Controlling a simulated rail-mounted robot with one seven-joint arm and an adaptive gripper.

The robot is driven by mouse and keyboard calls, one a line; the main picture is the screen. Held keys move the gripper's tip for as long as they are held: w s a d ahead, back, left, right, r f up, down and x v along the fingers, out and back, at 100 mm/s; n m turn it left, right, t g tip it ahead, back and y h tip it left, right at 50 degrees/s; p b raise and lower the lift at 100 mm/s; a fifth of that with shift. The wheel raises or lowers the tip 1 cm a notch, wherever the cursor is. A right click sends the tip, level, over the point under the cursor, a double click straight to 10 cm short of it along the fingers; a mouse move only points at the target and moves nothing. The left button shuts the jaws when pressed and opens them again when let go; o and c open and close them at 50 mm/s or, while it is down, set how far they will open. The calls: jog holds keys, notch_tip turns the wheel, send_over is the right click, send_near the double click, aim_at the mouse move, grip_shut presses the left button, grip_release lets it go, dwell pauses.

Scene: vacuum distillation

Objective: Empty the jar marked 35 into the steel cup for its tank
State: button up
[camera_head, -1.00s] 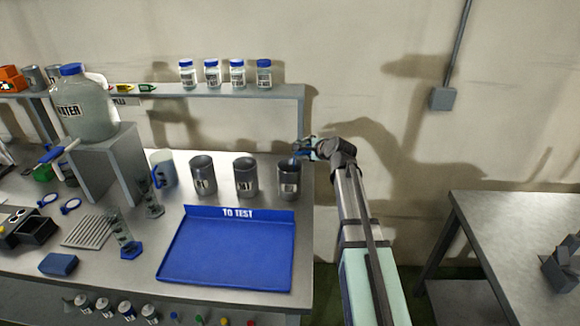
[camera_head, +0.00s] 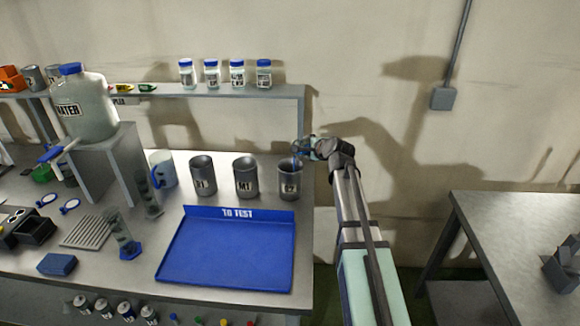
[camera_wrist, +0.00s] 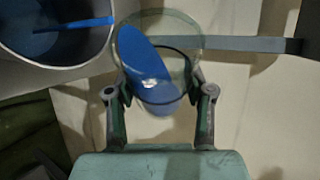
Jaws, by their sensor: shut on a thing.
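My gripper (camera_head: 312,148) is shut on a clear glass jar (camera_wrist: 185,28) with blue liquid in it. The wrist view shows the gripper fingers (camera_wrist: 160,100) on both sides of the jar. The jar is tilted over the rightmost steel cup (camera_head: 290,183), at the table's right back corner. In the wrist view the same steel cup (camera_wrist: 82,48) is at the upper left, with a blue stream reaching into it and blue liquid inside. I cannot read a number on the jar.
Two more steel cups, a middle one (camera_head: 246,178) and a left one (camera_head: 203,176), stand to the left. A blue TO TEST tray (camera_head: 225,250) lies in front. Several blue-capped jars stand on the shelf (camera_head: 215,92) behind. A second table (camera_head: 510,215) is at the right.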

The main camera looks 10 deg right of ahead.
jog(key=shift+s+a+r+n+t+h, duration=0.3)
jog(key=shift+s+a+r+n+t, duration=0.1)
jog(key=shift+a+r+n, duration=0.15)
dwell(1.4)
jog(key=shift+a+f+n+t+h+b, duration=0.15)
jog(key=shift+f+n+t+h+b, duration=0.25)
jog(key=shift+b, duration=0.55)
dwell(0.8)
jog(key=shift+a, duration=0.1)
jog(key=shift+r, duration=0.1)
